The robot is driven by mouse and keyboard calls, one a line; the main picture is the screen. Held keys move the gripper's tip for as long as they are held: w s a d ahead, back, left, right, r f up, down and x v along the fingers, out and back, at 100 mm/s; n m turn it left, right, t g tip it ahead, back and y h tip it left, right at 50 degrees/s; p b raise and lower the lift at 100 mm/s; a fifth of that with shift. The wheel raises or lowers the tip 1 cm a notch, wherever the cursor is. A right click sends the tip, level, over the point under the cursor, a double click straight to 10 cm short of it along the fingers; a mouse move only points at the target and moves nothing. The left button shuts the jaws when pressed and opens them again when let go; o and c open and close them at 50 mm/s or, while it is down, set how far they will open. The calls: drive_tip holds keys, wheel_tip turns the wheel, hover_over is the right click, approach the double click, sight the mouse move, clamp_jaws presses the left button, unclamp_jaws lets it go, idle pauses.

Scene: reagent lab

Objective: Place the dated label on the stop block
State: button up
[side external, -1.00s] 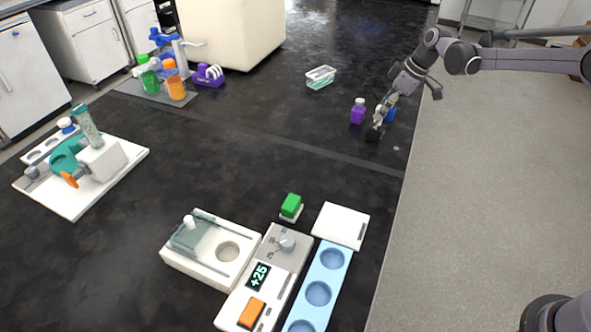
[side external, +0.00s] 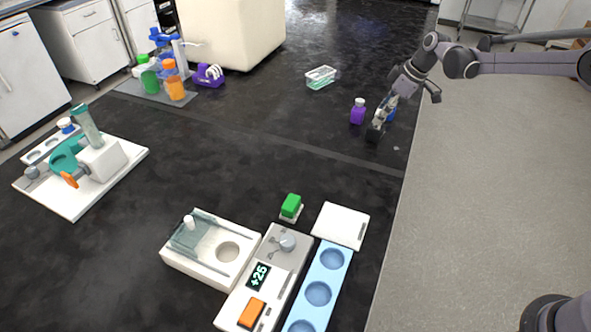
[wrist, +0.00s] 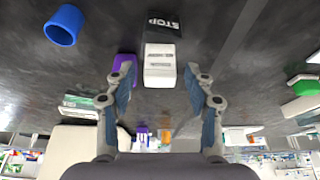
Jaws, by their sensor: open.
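A black block marked STOP (wrist: 163,24) lies on the dark bench at the top middle of the wrist view. A white block-like piece with printed lines (wrist: 160,62) sits against it, and its print is too small to read as a date. My gripper (wrist: 162,84) is open, with one finger on each side of the white piece and a gap on both sides. In the side external view my gripper (side external: 376,130) is low at the bench's right edge, beside a purple bottle (side external: 358,112). It largely hides the two pieces there.
A blue cup (wrist: 63,25) stands at the upper left of the wrist view. A clear tray (side external: 320,77) lies behind the gripper. A white plate (side external: 340,225), blue rack (side external: 332,258) and green-topped block (side external: 291,206) stand nearer the camera. The middle bench is clear.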

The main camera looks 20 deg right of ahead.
drive_tip(key=v, duration=1.2)
drive_tip(key=s+a+r+m+t+h, duration=0.1)
drive_tip(key=s+a+r+m, duration=0.1)
drive_tip(key=s, duration=0.5)
drive_tip(key=s+a+r+m+t+h, duration=0.1)
drive_tip(key=s+a+r+m, duration=0.15)
drive_tip(key=s, duration=0.45)
drive_tip(key=s+a+f+m+t, duration=0.1)
drive_tip(key=s+f+m, duration=0.1)
drive_tip(key=s, duration=0.6)
drive_tip(key=s+f+m+t+h, duration=0.1)
drive_tip(key=s+f, duration=0.3)
drive_tip(key=s, duration=0.4)
drive_tip(key=shift+a+f+m, duration=0.25)
drive_tip(key=shift+a+m, duration=0.15)
drive_tip(key=shift+m, duration=0.35)
drive_tip(key=shift+w, duration=0.1)
